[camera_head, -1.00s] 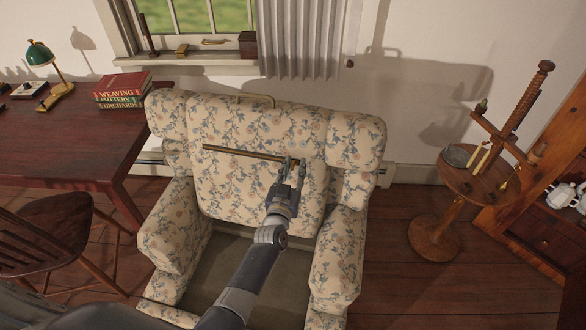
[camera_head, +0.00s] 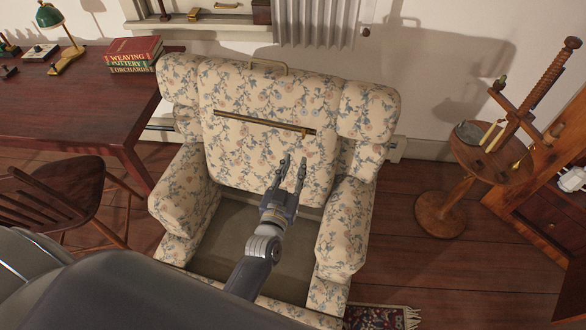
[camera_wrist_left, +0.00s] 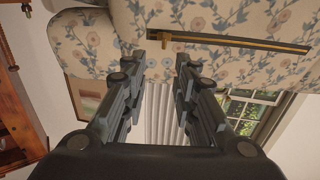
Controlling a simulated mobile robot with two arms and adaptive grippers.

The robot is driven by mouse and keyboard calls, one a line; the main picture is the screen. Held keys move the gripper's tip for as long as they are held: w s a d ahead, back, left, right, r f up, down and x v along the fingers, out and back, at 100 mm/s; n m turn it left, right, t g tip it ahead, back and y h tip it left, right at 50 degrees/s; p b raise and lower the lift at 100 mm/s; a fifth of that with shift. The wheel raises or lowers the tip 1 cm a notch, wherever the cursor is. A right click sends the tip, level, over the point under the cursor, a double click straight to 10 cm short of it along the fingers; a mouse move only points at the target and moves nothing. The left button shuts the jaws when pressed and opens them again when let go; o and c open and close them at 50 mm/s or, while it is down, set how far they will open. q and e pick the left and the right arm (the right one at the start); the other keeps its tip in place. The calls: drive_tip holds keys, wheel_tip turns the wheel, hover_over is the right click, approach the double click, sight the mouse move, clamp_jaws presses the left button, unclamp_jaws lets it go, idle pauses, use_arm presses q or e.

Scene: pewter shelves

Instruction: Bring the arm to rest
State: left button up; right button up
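My left gripper (camera_head: 292,168) is open and empty in the head view, over the seat of a floral armchair (camera_head: 345,225). Its fingers point at the chair's backrest. A long thin brass-and-dark rod (camera_head: 262,122) lies across the backrest, beyond the fingertips and apart from them. In the left wrist view the two fingers (camera_wrist_left: 167,72) stand apart with nothing between them, and the rod (camera_wrist_left: 235,42) shows above them. My right gripper does not show.
A dark desk (camera_head: 75,105) with a book stack (camera_head: 135,55) and green lamp (camera_head: 50,18) is at left, with a wooden chair (camera_head: 50,205) before it. A round wooden stand (camera_head: 440,212) is at right. Floor between armchair and stand is clear.

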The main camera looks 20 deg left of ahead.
use_arm(q)
drive_tip(key=shift+s, duration=0.2)
idle(0.4)
drive_tip(key=s+d+f+m+g+h, duration=0.15)
drive_tip(key=s+f+g, duration=0.25)
drive_tip(key=s+f, duration=0.7)
drive_tip(key=s+d+f+m+g+h, duration=0.15)
drive_tip(key=s+f+g, duration=0.25)
drive_tip(key=f, duration=1.4)
drive_tip(key=s+a+f+g, duration=0.2)
drive_tip(key=s+f, duration=0.3)
drive_tip(key=s, duration=0.5)
drive_tip(key=s+a+f+g+y, duration=0.1)
drive_tip(key=s+a+f+g, duration=0.2)
drive_tip(key=s, duration=0.7)
drive_tip(key=s+a+f+g, duration=0.3)
drive_tip(key=s+f, duration=0.4)
drive_tip(key=s, duration=0.3)
drive_tip(key=shift+s+f+g+y, duration=0.2)
drive_tip(key=shift+s+g+y, duration=0.2)
drive_tip(key=shift+g, duration=0.1)
drive_tip(key=shift+w, duration=0.1)
